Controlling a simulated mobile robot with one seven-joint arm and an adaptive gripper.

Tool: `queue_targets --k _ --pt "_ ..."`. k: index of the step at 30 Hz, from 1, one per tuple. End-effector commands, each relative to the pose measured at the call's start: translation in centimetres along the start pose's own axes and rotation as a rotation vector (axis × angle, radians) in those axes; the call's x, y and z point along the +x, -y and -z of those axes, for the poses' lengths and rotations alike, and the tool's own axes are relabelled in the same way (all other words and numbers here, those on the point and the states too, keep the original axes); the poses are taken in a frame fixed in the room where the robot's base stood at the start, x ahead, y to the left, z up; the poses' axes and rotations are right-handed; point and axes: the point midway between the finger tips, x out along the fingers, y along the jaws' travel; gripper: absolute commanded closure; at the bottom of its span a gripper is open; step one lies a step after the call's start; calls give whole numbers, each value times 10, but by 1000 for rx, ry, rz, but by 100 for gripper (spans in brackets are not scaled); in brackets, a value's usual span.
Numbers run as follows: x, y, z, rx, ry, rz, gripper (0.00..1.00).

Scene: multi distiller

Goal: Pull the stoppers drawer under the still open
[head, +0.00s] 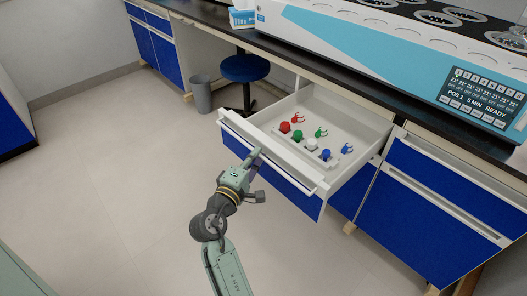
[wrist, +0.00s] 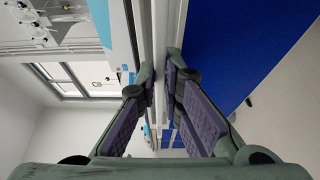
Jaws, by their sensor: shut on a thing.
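The stoppers drawer (head: 342,176) stands pulled out from under the bench in the head view, with its inside showing. Several stoppers lie in it, among them a red one (head: 285,127), a green one (head: 298,135) and a blue one (head: 326,155), with small coloured clips beside them. My gripper (head: 254,158) is at the drawer's front, shut on its long pale handle (head: 283,160). In the wrist view my gripper (wrist: 162,72) has its two fingers on either side of the pale handle strip, beside the blue front (wrist: 225,45). The still (head: 400,55) stands on the bench above.
A blue stool (head: 245,68) and a grey bin (head: 201,93) stand on the floor behind the drawer to the left. Closed blue drawers (head: 447,185) are on the right. The floor (head: 120,170) to the left of my arm is clear.

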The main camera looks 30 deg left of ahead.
Motion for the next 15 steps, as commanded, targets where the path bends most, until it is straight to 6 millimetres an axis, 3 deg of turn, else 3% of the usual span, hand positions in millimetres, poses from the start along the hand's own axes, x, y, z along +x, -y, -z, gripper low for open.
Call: queue_targets --k 13,14,15 --pt "-4 -1 2 2 0 -1 100" --pt "-4 -1 2 2 0 -1 91" --pt "-4 -1 2 2 0 -1 88"
